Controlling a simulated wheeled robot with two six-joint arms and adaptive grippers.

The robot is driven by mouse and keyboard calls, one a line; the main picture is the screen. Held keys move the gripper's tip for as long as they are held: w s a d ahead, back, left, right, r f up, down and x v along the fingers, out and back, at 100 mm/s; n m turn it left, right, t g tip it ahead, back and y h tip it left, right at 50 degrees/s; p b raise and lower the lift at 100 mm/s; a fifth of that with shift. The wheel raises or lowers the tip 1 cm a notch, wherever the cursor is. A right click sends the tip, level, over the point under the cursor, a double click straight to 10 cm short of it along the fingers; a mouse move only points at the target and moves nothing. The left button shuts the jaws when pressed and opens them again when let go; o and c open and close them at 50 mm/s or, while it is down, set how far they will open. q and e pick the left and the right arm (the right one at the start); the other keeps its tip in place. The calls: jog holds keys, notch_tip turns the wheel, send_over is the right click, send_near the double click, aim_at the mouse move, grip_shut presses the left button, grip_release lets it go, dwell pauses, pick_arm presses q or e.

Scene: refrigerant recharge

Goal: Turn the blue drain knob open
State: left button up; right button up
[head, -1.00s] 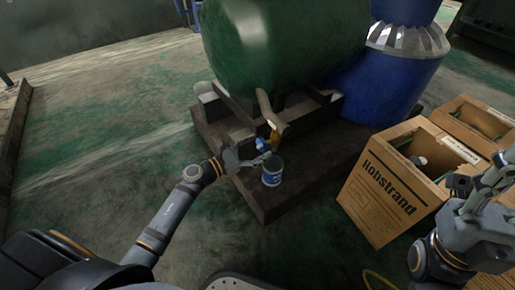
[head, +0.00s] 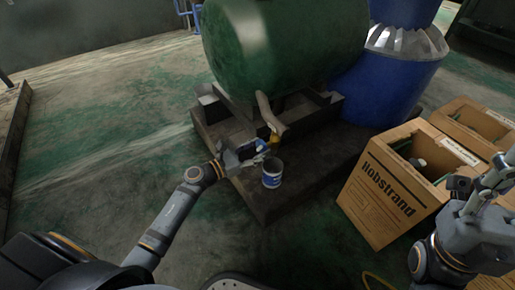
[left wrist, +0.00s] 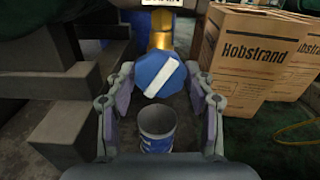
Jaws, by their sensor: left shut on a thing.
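The blue drain knob (left wrist: 158,76) has a white stripe that runs diagonally, rising to the right, in the left wrist view. It sits at the front of a brass valve (left wrist: 160,30) below the green tank (head: 285,50). My left gripper (left wrist: 160,80) is shut on the knob, with one finger on each side. In the head view the left gripper (head: 260,155) partly hides the blue knob. My right gripper (head: 507,160) is at the right edge, partly cut off, so its jaws are unclear.
An open white and blue can (head: 272,174) stands on the dark platform (head: 300,185) just below the valve. Cardboard boxes (head: 385,197) marked Hobstrand stand to the right, holding bottles. A blue drum (head: 385,85) is behind. The floor at left is clear.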

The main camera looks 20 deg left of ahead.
pick_arm(q)
jog(key=n+p, duration=0.3)
jog(key=n, duration=0.1)
jog(key=shift+r, duration=0.15)
jog(key=shift+n+p, duration=0.85)
jog(key=shift+n, duration=0.25)
jog(key=shift+f, duration=0.2)
jog(key=o, duration=1.2)
jog(key=shift+c, duration=0.2)
jog(key=v, duration=1.2)
